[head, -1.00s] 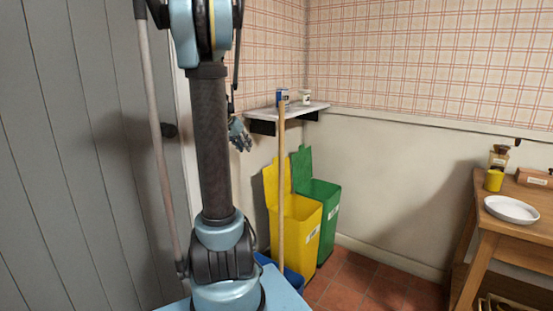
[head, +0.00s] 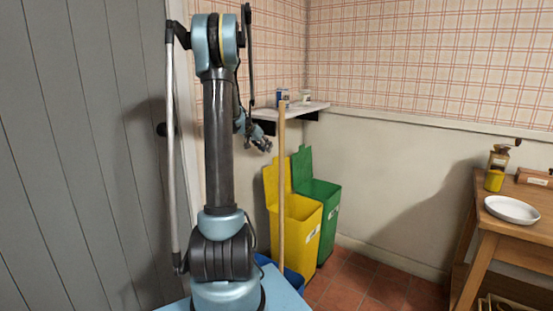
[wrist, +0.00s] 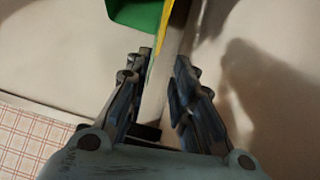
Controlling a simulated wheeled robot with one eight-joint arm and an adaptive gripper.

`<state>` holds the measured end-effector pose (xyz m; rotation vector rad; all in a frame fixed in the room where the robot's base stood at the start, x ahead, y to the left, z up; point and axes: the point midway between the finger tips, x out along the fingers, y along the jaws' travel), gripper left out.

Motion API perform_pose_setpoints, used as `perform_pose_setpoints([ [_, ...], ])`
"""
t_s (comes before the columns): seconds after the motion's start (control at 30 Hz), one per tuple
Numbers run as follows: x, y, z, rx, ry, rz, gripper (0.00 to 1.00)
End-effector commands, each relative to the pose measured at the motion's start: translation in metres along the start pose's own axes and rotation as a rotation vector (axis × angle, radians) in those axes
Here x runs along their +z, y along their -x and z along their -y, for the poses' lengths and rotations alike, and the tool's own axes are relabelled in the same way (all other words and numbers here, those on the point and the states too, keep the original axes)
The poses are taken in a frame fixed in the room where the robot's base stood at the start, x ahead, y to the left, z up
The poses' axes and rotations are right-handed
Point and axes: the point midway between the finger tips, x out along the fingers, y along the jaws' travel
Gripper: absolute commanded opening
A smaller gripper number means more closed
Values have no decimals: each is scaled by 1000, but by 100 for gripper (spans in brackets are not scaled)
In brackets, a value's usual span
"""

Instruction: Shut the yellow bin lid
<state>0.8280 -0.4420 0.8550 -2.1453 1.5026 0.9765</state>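The yellow bin (head: 300,232) stands on the floor in the corner with its lid (head: 271,187) raised upright at the back left. In the wrist view only a thin yellow strip (wrist: 161,42) shows, beside part of the green bin (wrist: 137,12). My gripper (head: 266,146) is above and to the left of the yellow bin, near the wall shelf and apart from the lid. In the wrist view my gripper (wrist: 162,85) has its two fingers spread with nothing between them.
The green bin (head: 322,205), its lid also up, stands behind the yellow one. A wooden pole (head: 282,185) rises in front of the bins. A small shelf (head: 300,111) with cans is above. A wooden table (head: 490,225) with a white plate (head: 511,210) stands at right.

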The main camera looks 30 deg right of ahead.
Motion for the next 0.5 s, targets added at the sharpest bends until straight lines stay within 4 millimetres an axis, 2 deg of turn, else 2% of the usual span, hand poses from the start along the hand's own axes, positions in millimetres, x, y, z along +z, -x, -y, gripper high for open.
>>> perform_pose_setpoints([
  [0.5,0,-80,0,1,-1,1,22],
])
